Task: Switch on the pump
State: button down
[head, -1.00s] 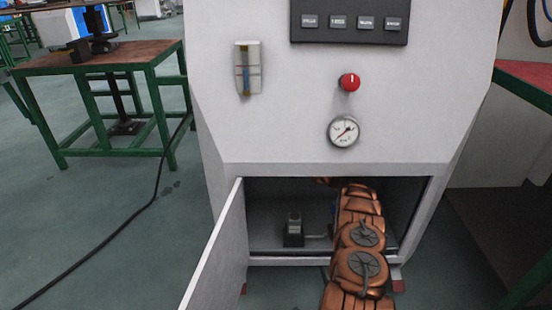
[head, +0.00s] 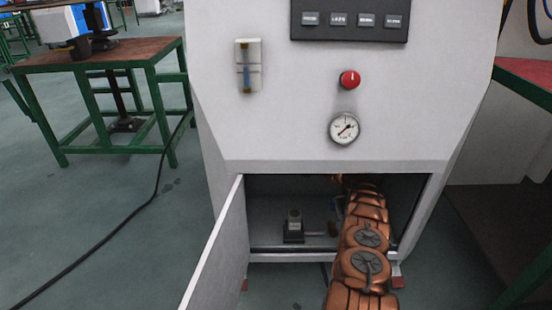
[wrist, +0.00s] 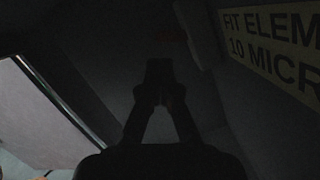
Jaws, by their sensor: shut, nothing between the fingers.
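The generator cabinet (head: 285,120) stands in front of me with its lower door (head: 218,250) open to the left. Inside the lower compartment, a small grey and black device (head: 293,227) stands on the floor, with a thin pipe running right from it; it may be the pump, but I cannot tell. My copper-coloured arm reaches into the right side of this compartment, and my gripper is hidden in the head view. In the dark wrist view my gripper (wrist: 159,80) is shut and empty, pointing into the compartment. No switch can be made out near it.
In the wrist view a yellow label (wrist: 275,45) is on the wall at right. A red knob (head: 350,79), a gauge (head: 344,128) and a dark display panel (head: 351,20) are on the cabinet front. A green-framed table (head: 100,55) stands left; a black cable (head: 120,220) crosses the floor.

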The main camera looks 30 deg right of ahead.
jog(key=b+v, duration=0.3)
jog(key=v, duration=0.1)
jog(key=shift+s+d+f+b, duration=0.2)
jog(key=shift+f+b, duration=0.1)
jog(key=shift+b, duration=0.05)
jog(key=shift+r, duration=0.1)
